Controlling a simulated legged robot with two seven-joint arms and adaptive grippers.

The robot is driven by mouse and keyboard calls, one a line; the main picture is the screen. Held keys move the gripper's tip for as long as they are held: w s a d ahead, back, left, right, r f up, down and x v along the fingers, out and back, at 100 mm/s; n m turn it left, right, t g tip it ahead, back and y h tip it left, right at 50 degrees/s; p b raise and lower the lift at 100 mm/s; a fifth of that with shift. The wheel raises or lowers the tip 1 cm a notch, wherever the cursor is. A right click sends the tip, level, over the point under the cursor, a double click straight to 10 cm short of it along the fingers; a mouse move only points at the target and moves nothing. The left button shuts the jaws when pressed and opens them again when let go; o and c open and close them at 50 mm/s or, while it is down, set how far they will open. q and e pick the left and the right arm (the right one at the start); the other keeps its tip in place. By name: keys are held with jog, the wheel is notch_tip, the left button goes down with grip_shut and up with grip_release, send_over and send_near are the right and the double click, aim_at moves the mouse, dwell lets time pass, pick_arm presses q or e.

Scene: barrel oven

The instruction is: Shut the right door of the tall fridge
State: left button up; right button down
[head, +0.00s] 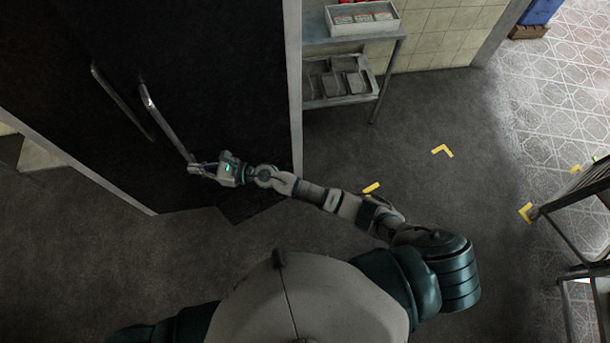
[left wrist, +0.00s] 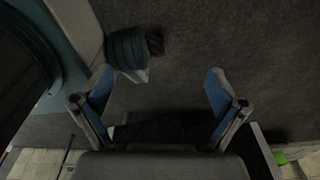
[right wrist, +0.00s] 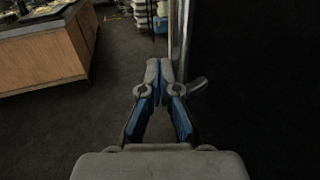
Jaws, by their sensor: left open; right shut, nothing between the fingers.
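The tall fridge is dark, with two long metal handles side by side in the head view. Its right door (head: 235,90) stands at an angle to the left door (head: 60,70) and looks partly open; how wide is hard to tell. My right gripper (head: 192,168) is at the lower end of the right door's handle (head: 163,118). In the right wrist view its fingertips (right wrist: 159,82) are together and empty, just left of the handle (right wrist: 177,45); contact cannot be told. My left gripper (left wrist: 160,85) is open and empty over dark floor, outside the head view.
A metal shelf (head: 350,40) with trays stands right of the fridge. A dark rack (head: 575,215) is at the right edge. Open grey floor (head: 420,120) with yellow marks lies between. A wooden counter (right wrist: 45,50) shows in the right wrist view.

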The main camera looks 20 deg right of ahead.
aim_at(189, 161)
jog(key=w+a, duration=0.1)
jog(key=w+a+b, duration=0.1)
jog(key=w, duration=0.1)
jog(key=shift+w+f, duration=0.15)
jog(key=shift+w, duration=0.15)
jog(key=w, duration=0.1)
jog(key=w+t, duration=0.1)
jog(key=w+m, duration=0.1)
jog(key=shift+a+r+t+h+b, duration=0.35)
jog(key=shift+t+h+b, duration=0.05)
jog(key=w+a+b, duration=0.1)
jog(key=w+b, duration=0.4)
jog(key=w, duration=0.2)
jog(key=shift+a, duration=0.35)
jog(key=shift+d+m, duration=0.25)
jog(key=shift+m, duration=0.05)
